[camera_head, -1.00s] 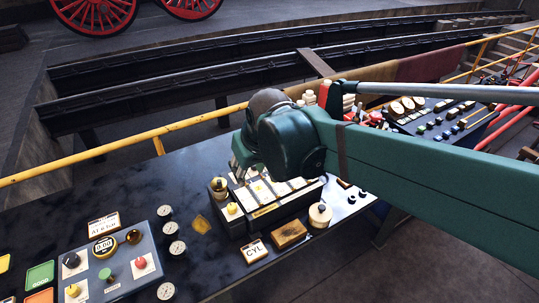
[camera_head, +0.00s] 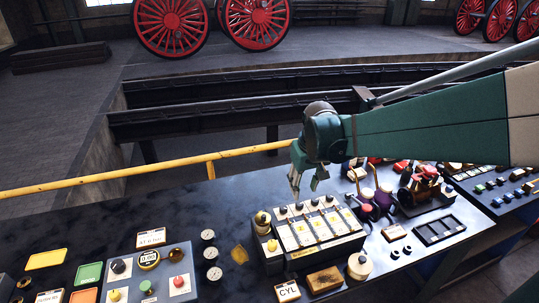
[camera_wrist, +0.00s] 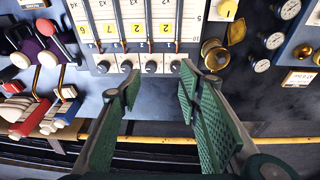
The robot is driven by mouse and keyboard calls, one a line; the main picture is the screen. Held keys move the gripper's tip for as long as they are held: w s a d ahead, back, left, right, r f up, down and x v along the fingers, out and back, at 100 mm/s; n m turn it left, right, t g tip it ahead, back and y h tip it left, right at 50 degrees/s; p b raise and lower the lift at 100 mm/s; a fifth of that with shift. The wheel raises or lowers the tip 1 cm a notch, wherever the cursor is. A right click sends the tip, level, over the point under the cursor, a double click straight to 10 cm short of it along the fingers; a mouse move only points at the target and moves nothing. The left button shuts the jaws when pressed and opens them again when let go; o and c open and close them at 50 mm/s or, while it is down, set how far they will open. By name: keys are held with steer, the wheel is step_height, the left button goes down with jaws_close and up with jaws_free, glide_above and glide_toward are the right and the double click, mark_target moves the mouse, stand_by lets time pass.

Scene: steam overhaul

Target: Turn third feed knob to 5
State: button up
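The feed unit (camera_head: 312,238) is a pale panel with yellow number tags in a dark case on the bench. A row of black knobs runs along its far edge, including the third from the left (camera_head: 314,202). In the wrist view, the picture is turned around and the knobs stand on white bases, with that third knob (camera_wrist: 126,66) near the left fingertip. My gripper (camera_head: 305,186) is open and empty, just above and behind the knob row. Its fingers (camera_wrist: 158,85) are spread wide, apart from the knobs. I cannot read the knob pointers.
A CYL sign (camera_head: 287,291), a wooden block (camera_head: 325,279) and a cream knob (camera_head: 360,266) lie in front. Coloured levers (camera_head: 372,200) stand to the right. A yellow rail (camera_head: 130,179) runs behind.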

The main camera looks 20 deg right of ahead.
steer(key=w+d+f+g+p, duration=0.1)
steer(key=w+d+f+p, duration=0.15)
steer(key=w+d, duration=0.25)
steer(key=g+p, duration=0.1)
steer(key=g, duration=0.1)
glide_above(315, 200)
step_height(315, 200, down, 6)
steer(key=shift+r, duration=0.1)
steer(key=shift+d+f, duration=0.1)
steer(key=shift+f, duration=0.2)
steer(key=shift+f+p, duration=0.45)
steer(key=shift+f, duration=3.45)
steer(key=c, duration=0.9)
